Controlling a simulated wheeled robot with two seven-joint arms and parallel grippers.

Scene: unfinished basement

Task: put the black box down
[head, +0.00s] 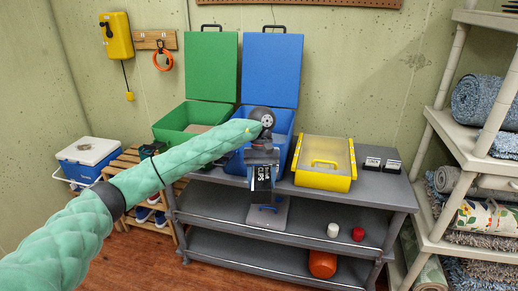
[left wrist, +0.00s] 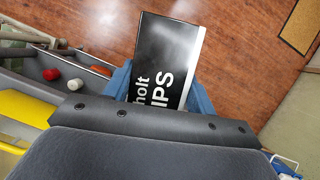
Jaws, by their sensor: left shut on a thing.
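The black box (head: 261,184) has white lettering and a silvery end. It hangs from my left gripper (head: 262,166) at the front edge of the grey bench (head: 225,182), in front of the blue bin (head: 283,125). In the left wrist view the black box (left wrist: 166,62) sits between the blue fingers of my left gripper (left wrist: 160,90), which are shut on it. Wooden floor shows behind the box there. The gripper's own body hides the box's near end. My right gripper is in neither view.
A green bin (head: 190,120) with its lid up stands left of the blue one. A yellow case (head: 325,164) and two small black-and-white items (head: 382,164) are on the bench's right. The lower shelf (head: 315,239) holds a white and a red item. A shelving rack (head: 430,175) stands right.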

